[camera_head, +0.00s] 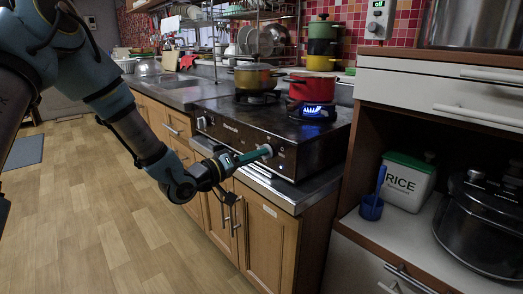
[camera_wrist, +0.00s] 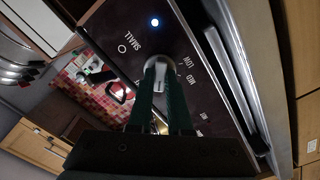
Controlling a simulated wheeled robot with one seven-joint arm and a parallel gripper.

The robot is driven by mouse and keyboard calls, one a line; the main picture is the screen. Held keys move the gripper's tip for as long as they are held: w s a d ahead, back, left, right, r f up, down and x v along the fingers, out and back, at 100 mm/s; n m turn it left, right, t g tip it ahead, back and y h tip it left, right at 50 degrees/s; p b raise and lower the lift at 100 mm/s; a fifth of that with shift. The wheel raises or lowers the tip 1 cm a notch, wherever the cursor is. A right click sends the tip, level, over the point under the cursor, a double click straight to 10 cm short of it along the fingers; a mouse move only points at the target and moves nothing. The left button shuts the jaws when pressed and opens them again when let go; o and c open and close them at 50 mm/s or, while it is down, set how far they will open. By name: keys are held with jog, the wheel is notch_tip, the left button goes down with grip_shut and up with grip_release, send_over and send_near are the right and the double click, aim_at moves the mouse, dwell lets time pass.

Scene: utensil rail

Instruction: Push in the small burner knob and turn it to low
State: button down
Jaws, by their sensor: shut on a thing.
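The small burner knob (camera_wrist: 159,75) is a light grey knob on the dark front panel of the stove (camera_head: 230,135). In the wrist view the word SMALL and the marks LOW and MED show around it, and a small light (camera_wrist: 155,22) glows blue-white beside it. My gripper (camera_wrist: 158,88) is shut on the knob, with its two green fingers on either side. In the head view my gripper (camera_head: 262,153) reaches the right part of the stove's front. Blue flame (camera_head: 312,111) burns under the red pot (camera_head: 311,87).
A yellow-brown pot (camera_head: 254,76) stands on the left burner. Stacked coloured pots (camera_head: 322,45) stand behind. At the right, a shelf holds a rice box (camera_head: 407,182), a blue cup (camera_head: 371,207) and a dark cooker (camera_head: 483,220).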

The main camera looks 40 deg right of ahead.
jog(key=shift+r+n+p, duration=0.15)
jog(key=shift+n+p, duration=0.45)
jog(key=shift+p, duration=0.1)
jog(key=shift+n+p, duration=0.55)
jog(key=shift+n, duration=0.05)
jog(key=shift+n+p, duration=1.2)
jog(key=shift+n, duration=0.2)
